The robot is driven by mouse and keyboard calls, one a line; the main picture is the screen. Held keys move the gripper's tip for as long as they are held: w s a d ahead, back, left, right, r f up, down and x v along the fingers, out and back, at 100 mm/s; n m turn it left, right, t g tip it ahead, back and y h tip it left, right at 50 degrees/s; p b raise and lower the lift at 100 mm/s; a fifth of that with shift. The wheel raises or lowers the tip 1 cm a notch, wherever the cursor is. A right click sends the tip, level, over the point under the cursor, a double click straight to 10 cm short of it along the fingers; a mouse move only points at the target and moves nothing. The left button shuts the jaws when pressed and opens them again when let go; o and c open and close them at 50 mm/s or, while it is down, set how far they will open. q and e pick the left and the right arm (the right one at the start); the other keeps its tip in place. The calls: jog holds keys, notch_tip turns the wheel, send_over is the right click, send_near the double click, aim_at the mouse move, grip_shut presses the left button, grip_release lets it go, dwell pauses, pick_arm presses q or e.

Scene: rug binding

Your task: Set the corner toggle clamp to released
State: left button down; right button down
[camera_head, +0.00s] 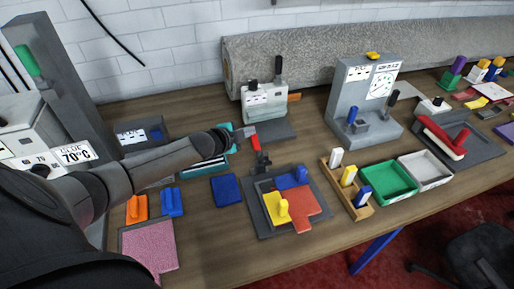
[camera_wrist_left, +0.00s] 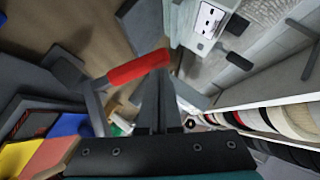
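The corner toggle clamp has a red lever handle (camera_head: 255,142) that stands up from its dark body (camera_head: 261,161) at the back edge of the grey fixture plate (camera_head: 262,226). In the left wrist view the red handle (camera_wrist_left: 140,68) lies across the picture, its free end at my fingertips. My left gripper (camera_head: 246,132) is beside the top of the handle. In the wrist view its two dark fingers (camera_wrist_left: 160,78) are close together, with no handle visible between them. They look in contact with the handle or very near it. My right gripper is out of view.
Yellow (camera_head: 276,211), red (camera_head: 307,204) and blue (camera_head: 290,176) pieces lie on the fixture plate. A grey machine (camera_head: 264,103) stands behind the clamp. A blue block (camera_head: 226,189) lies left of the plate. A wooden peg rack (camera_head: 343,190) and green tray (camera_head: 388,181) stand right.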

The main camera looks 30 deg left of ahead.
pick_arm(q)
jog(key=shift+a+f, duration=0.15)
jog(key=shift+a, duration=0.05)
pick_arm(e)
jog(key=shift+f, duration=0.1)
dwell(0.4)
